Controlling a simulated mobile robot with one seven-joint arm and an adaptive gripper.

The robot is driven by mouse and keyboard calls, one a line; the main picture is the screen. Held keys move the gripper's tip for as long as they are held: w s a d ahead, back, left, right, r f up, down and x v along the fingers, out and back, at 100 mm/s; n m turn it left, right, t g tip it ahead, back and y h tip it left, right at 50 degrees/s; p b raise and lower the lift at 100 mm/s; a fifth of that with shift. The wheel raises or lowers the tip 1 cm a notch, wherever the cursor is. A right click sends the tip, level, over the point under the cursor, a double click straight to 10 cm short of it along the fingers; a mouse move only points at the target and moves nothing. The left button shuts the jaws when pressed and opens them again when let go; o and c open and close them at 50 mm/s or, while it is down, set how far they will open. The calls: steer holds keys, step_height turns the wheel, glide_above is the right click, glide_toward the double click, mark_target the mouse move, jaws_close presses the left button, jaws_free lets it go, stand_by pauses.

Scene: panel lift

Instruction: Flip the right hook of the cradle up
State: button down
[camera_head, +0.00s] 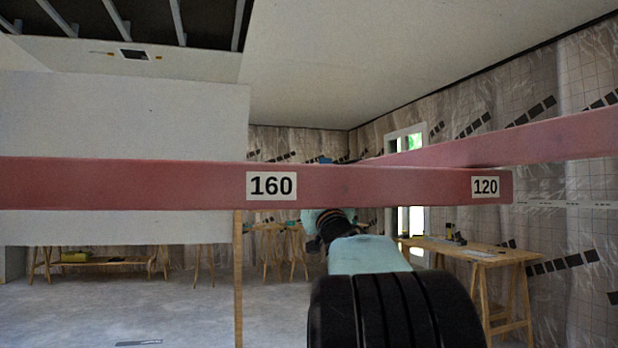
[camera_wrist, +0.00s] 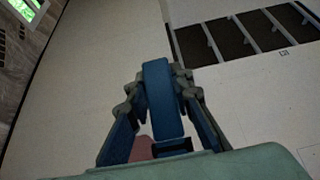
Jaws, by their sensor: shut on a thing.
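The cradle shows in the head view as a long red bar (camera_head: 370,187) with labels 160 and 120, and a second red bar (camera_head: 500,142) slanting off to the right. In the wrist view, the blue hook (camera_wrist: 162,100) stands between the fingers of my gripper (camera_wrist: 163,78), which is shut on it. A bit of red cradle bar (camera_wrist: 141,149) shows near the hook's lower end. In the head view the red bar hides most of my gripper and the hook. A small blue piece (camera_head: 325,160) shows just above the bar; I cannot tell which part it is.
A large white panel (camera_head: 120,115) is at the left, behind the bar. A wooden worktable (camera_head: 475,252) stands at right, and trestles stand further back.

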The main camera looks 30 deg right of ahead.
steer(key=c, duration=1.7)
jaws_free()
steer(key=shift+s+f, duration=0.1)
steer(key=v, duration=1.1)
steer(key=shift+s+a+f, duration=0.1)
steer(key=shift+s+f, duration=0.05)
steer(key=shift+s, duration=0.2)
